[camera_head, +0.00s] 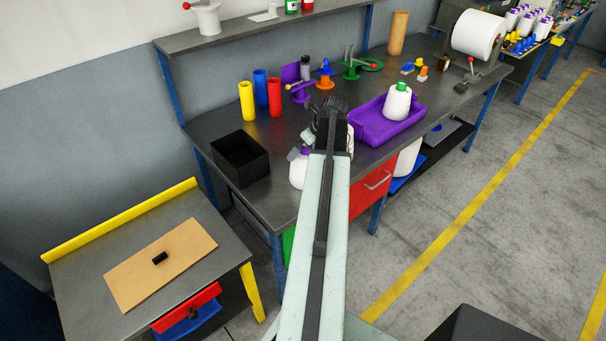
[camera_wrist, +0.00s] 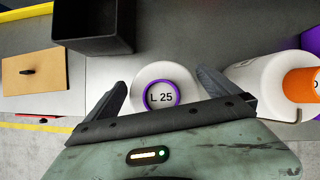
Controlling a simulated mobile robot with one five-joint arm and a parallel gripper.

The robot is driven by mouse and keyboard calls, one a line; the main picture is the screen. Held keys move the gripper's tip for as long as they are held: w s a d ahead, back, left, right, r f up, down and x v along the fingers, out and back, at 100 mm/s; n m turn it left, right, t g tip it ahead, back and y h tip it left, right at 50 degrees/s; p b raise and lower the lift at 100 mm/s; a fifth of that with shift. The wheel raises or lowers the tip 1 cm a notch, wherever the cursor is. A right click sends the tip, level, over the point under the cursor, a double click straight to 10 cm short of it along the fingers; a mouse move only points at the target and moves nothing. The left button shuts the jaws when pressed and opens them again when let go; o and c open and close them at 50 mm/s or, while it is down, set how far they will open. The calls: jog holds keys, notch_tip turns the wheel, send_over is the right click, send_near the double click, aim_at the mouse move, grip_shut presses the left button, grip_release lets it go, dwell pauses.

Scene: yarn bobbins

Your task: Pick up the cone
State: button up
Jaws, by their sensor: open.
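In the wrist view a white yarn cone (camera_wrist: 140,80) with a purple ring on top, marked "L 25", stands between the two fingers of my gripper (camera_wrist: 161,78). The fingers are spread to its left and right, with gaps, and hold nothing. In the head view the white cone (camera_head: 298,172) shows partly, left of my arm, near the table's front edge. My gripper (camera_head: 318,135) is mostly hidden behind my arm there. Another white cone (camera_wrist: 255,73) with an orange top is to the right in the wrist view. A green-topped white cone (camera_head: 397,104) sits in a purple tray (camera_head: 365,127).
A black open box (camera_head: 240,160) stands left of the cone; it also shows in the wrist view (camera_wrist: 92,45). Yellow, blue and red tubes (camera_head: 260,92) stand behind. A side table with a brown board (camera_head: 160,262) is at lower left.

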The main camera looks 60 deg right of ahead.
jog(key=shift+w+f, duration=0.25)
jog(key=shift+f, duration=0.45)
jog(key=shift+r, duration=0.2)
jog(key=c, duration=1.8)
jog(key=shift+o, duration=0.2)
notch_tip(320, 180, up, 10)
jog(key=p, duration=1)
jog(key=shift+r, duration=0.15)
